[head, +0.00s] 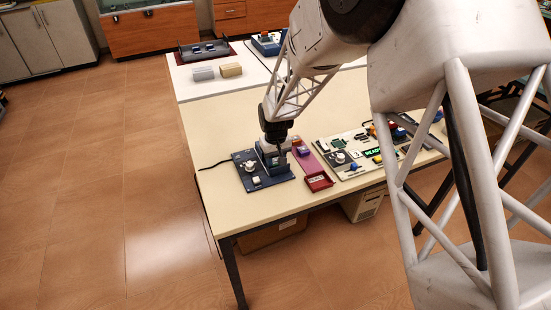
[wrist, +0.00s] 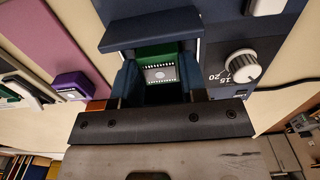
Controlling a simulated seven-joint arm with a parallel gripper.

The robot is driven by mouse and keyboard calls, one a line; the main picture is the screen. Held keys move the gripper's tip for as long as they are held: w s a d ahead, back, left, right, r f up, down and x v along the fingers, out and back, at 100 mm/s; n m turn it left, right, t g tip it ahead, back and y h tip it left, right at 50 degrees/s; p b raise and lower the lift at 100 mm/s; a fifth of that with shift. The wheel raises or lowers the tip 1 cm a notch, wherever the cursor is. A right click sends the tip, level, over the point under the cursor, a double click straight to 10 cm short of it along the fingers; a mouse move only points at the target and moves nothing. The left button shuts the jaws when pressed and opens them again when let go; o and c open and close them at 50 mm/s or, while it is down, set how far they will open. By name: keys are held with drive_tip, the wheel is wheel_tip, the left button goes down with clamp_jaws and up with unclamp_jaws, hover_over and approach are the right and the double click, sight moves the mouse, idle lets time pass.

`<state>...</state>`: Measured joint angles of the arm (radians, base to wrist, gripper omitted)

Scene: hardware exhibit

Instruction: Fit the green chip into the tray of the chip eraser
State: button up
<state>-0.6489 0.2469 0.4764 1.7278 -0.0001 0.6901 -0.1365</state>
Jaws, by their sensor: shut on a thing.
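The chip eraser (head: 262,169) is a dark blue unit with a dial, near the left end of the cream table. In the wrist view its dark panel (wrist: 232,42) shows beside a white dial marked 15 and 20. My gripper (head: 276,143) is over the eraser, pointing down. In the wrist view my gripper (wrist: 160,80) is shut on the green chip (wrist: 153,53), which has a pale label with pin marks and a round spot. The chip lies between the fingers, beside a dark blue raised part. Whether it touches the tray is hidden.
A purple mat (wrist: 62,42) lies left of the eraser in the wrist view, with a purple piece (wrist: 72,88). Bare table lies in front.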

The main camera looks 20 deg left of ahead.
drive_tip(key=shift+f, duration=0.15)
drive_tip(key=o, duration=0.9)
drive_tip(key=shift+o, duration=0.4)
drive_tip(key=o, duration=0.3)
drive_tip(key=shift+r, duration=3.75)
drive_tip(key=shift+r, duration=0.1)
